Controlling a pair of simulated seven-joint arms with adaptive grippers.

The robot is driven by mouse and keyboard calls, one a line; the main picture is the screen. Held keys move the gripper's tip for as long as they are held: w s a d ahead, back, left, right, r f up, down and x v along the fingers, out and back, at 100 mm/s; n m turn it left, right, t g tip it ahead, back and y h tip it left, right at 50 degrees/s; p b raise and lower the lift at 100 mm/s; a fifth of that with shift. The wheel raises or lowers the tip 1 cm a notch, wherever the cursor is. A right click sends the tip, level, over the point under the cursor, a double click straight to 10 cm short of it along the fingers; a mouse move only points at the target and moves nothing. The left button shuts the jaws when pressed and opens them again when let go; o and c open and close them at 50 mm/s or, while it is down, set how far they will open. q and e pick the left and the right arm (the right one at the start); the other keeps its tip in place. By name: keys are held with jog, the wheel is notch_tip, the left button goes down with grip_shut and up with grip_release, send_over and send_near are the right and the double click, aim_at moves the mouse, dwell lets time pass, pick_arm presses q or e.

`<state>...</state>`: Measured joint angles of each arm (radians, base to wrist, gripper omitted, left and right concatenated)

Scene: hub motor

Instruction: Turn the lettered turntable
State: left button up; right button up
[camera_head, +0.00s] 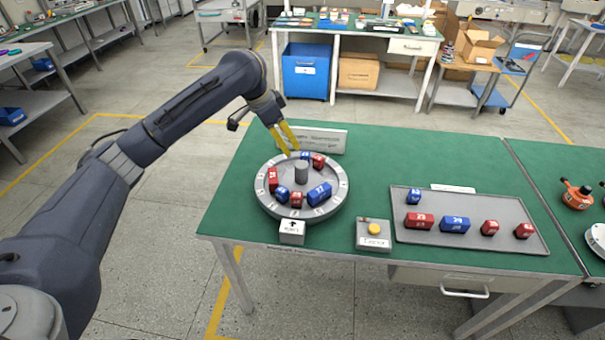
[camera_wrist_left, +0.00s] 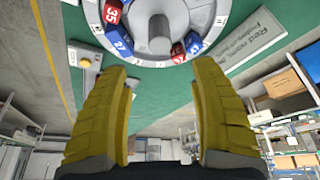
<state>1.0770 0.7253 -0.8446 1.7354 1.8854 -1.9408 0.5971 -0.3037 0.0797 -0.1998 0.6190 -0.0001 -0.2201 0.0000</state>
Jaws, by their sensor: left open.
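The round grey turntable (camera_head: 338,203) sits on the left part of the green table, with letters around its rim. A short grey post (camera_head: 301,174) stands at its centre. Several red and blue numbered blocks lie around the post, among them a blue one (camera_head: 320,194) at the front right. It also shows upside down in the left wrist view (camera_wrist_left: 185,15). My left gripper (camera_head: 289,151) is open and empty above the turntable's far rim. Its two yellow fingers (camera_wrist_left: 156,68) are spread wide, with nothing between them. My right gripper does not show.
A small white arrow box (camera_head: 291,233) stands at the turntable's front. Right of it is a box with a yellow button (camera_head: 374,228). A grey tray (camera_head: 405,232) holds several blocks. A printed sign (camera_head: 325,141) stands behind the turntable.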

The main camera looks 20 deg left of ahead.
aim_at(305, 173)
pick_arm(q)
jog(key=x, duration=1.7)
jog(key=shift+w+f, duration=0.1)
jog(key=shift+f, duration=0.05)
jog(key=shift+a, duration=0.1)
grip_shut()
